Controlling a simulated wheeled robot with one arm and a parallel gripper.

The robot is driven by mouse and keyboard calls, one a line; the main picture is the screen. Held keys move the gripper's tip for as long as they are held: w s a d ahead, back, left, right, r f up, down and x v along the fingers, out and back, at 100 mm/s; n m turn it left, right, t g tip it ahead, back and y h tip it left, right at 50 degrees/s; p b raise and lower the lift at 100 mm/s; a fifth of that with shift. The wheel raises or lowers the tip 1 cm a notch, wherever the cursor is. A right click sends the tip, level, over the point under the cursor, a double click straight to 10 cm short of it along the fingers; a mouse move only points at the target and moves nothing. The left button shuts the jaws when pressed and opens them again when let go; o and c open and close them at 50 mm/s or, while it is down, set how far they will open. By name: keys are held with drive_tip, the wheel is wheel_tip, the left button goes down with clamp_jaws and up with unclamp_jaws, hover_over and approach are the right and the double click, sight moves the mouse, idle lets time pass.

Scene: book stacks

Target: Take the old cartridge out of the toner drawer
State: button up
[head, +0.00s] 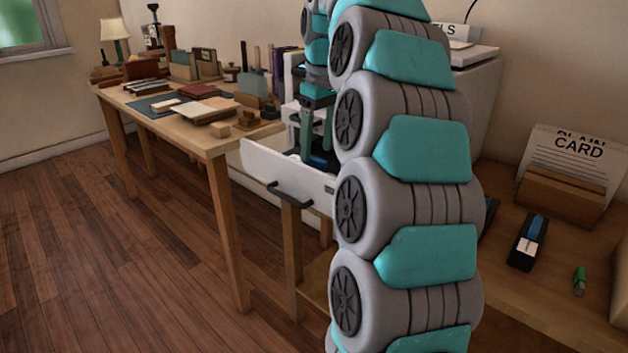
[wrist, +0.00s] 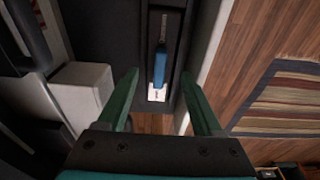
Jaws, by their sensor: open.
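The toner drawer (head: 285,180) is pulled open, with a white front and a dark handle. A blue-and-black cartridge (head: 320,161) lies inside, partly hidden by my arm and the drawer front. In the wrist view the cartridge (wrist: 160,66), with a blue grip and a white label at its near end, lies in a dark recess. My gripper (head: 313,138) points down into the drawer. Its green fingers (wrist: 160,78) are apart, one on each side of the cartridge in the picture, with nothing held. I cannot tell how far above it the fingertips are.
Another black cartridge (head: 527,246) with a blue top and white label lies on the right desk, near a green-capped item (head: 579,281) and a card box (head: 566,185). A wooden table (head: 222,146) with books stands left of the drawer. Floor (head: 110,250) at left is clear.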

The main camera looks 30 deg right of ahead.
sight(314, 158)
drive_tip(key=shift+w+a+f, duration=0.1)
drive_tip(key=shift+w+f, duration=0.1)
drive_tip(key=shift+f, duration=0.8)
drive_tip(key=shift+w+a+f, duration=0.1)
drive_tip(key=shift+w+f, duration=0.1)
drive_tip(key=shift+f, duration=0.8)
drive_tip(key=shift+c, duration=0.4)
clamp_jaws()
